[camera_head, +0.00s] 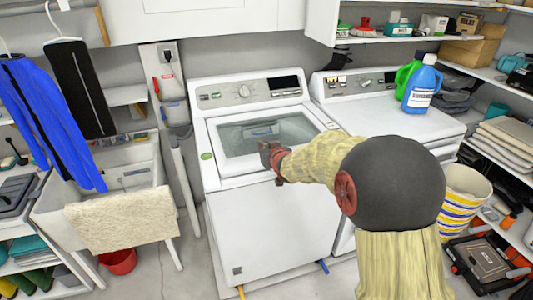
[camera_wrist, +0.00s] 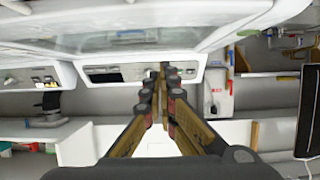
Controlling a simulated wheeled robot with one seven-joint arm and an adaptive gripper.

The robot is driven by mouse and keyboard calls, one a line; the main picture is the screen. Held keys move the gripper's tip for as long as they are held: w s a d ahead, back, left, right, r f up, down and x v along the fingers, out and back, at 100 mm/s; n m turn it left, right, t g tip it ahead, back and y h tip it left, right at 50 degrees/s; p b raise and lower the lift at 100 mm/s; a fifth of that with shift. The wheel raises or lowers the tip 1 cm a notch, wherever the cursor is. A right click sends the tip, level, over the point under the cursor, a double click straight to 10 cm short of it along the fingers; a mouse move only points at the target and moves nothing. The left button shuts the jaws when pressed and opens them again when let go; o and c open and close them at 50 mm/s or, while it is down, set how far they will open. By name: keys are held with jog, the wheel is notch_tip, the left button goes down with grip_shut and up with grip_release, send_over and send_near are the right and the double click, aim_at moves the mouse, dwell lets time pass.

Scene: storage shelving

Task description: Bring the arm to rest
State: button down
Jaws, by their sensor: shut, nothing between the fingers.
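My gripper (camera_head: 270,160) is shut and empty. It is in front of the glass lid of the left white washing machine (camera_head: 270,238), near the lid's front edge. I cannot tell whether it touches the machine. My arm reaches in from the lower right, with its wide, dark, round joint in front of the right machine. In the wrist view my gripper (camera_wrist: 161,76) points at the machine's control panel, its two fingers close together and nothing between them. A pale machine lid with glass (camera_wrist: 130,38) fills the top of that view.
A second white machine (camera_head: 395,118) stands on the right, with a blue bottle (camera_head: 422,84) and a green bottle (camera_head: 404,74) on it. A striped basket (camera_head: 466,190) is beside my arm. A sink (camera_head: 100,175) with a beige towel (camera_head: 122,219) is at left. Floor shows at lower left.

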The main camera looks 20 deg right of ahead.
jog(key=s+d+f+g+p, duration=0.1)
jog(key=s+f+g, duration=0.4)
jog(key=s+f, duration=1)
jog(key=s+g+h, duration=0.1)
jog(key=s+g, duration=0.1)
jog(key=s, duration=0.6)
jog(key=s+a+r, duration=0.3)
jog(key=s+r, duration=0.7)
jog(key=s, duration=0.2)
jog(key=s+a+r+g+y, duration=0.1)
jog(key=s+a+r, duration=0.3)
jog(key=s+r, duration=0.6)
jog(key=shift+s+a+r, duration=0.2)
jog(key=shift+s+r, duration=0.2)
jog(key=shift+s, duration=0.85)
